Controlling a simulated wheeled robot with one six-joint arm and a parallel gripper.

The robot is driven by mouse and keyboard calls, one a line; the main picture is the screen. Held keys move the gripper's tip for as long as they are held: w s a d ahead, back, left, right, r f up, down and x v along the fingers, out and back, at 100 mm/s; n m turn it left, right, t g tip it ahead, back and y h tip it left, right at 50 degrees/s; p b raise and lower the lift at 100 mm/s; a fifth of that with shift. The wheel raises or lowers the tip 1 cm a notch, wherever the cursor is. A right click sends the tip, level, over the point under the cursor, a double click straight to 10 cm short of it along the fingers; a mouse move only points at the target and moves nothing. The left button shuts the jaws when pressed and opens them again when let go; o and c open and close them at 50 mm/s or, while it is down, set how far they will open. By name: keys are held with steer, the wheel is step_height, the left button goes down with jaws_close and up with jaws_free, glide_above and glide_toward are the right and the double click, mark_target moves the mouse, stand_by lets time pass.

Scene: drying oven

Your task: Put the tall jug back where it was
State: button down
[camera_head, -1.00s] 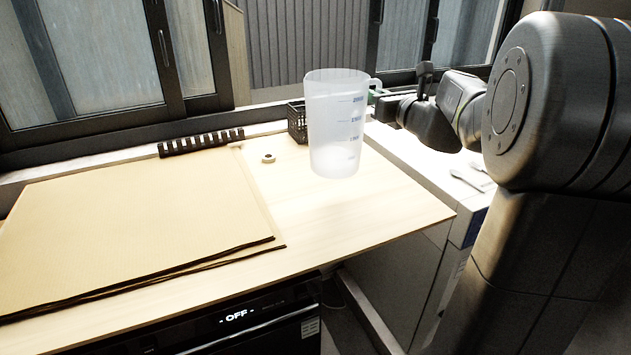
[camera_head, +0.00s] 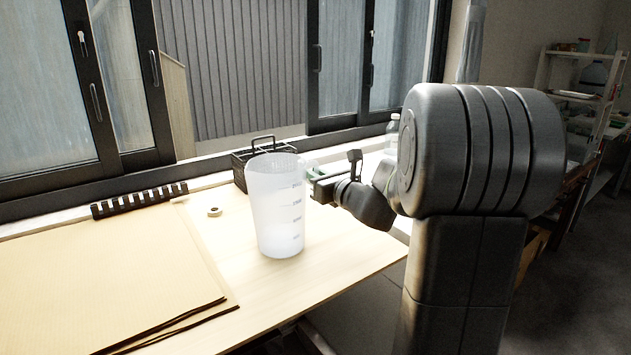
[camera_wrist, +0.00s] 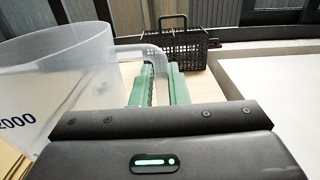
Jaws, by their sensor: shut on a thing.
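My gripper (camera_head: 312,180) comes from the right and is shut on the jug's handle. In the wrist view the jug (camera_wrist: 62,85) fills the left side, and its handle runs between the green fingers (camera_wrist: 158,88).
A black wire basket (camera_head: 246,160) stands behind the jug by the window; it also shows in the wrist view (camera_wrist: 186,50). A tape roll (camera_head: 214,212), a black comb-like strip (camera_head: 139,200) and brown sheets (camera_head: 110,270) lie to the left. The table's right edge is close.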

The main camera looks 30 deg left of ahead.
steer(key=shift+f, duration=0.15)
steer(key=shift+f, duration=0.2)
steer(key=c, duration=1.4)
jaws_free()
steer(key=shift+r, duration=0.1)
steer(key=shift+r, duration=0.15)
steer(key=v, duration=1.2)
